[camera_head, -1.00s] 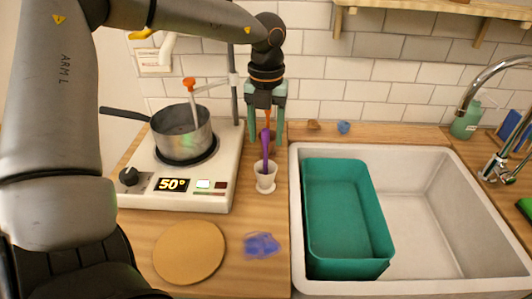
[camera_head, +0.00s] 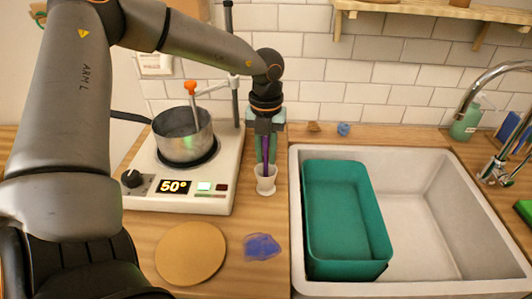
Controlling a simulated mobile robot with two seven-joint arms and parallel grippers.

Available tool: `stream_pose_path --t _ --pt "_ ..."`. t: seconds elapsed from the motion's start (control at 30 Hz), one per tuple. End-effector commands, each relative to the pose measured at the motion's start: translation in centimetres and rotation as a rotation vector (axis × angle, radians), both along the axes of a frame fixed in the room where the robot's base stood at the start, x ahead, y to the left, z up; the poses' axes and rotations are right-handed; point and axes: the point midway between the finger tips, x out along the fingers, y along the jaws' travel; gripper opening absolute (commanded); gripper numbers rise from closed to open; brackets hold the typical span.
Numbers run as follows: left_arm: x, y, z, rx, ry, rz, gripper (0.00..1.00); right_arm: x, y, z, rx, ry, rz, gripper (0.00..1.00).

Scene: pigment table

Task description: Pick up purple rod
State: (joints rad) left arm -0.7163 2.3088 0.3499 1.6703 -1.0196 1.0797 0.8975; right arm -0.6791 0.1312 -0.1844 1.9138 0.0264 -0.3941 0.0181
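The purple rod (camera_head: 266,169) stands upright in a small white cup (camera_head: 266,187) on the wooden counter, between the hot plate and the sink. My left gripper (camera_head: 266,156) points down from above, and its teal fingers are close together around the upper part of the rod, shut on it. The rod's top is hidden between the fingers. The rod's lower end is inside the cup. My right gripper is out of view.
A hot plate (camera_head: 211,168) with a metal pot (camera_head: 183,142) stands left of the cup. A round wooden board (camera_head: 190,253) and a blue smear (camera_head: 262,247) lie in front. A teal tub (camera_head: 346,235) sits in the white sink (camera_head: 425,215) at right.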

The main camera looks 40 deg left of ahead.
Motion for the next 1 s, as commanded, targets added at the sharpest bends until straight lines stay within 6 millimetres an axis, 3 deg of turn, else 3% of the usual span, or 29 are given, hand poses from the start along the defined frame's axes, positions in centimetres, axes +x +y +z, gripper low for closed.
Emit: stream_pose_path --t 0.2,0.7,0.87,1.0 --pt "0.0 0.0 0.0 0.0 0.0 0.0 0.0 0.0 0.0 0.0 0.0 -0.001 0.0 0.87" --pt "0.0 0.0 0.2 0.001 -0.001 0.0 0.0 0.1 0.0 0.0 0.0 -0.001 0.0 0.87" --pt "0.1 0.0 1.9 0.002 -0.006 0.0 0.0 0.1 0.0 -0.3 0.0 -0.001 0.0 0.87" --pt "0.2 0.0 4.8 0.003 -0.007 0.0 0.0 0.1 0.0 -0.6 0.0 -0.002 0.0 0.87"
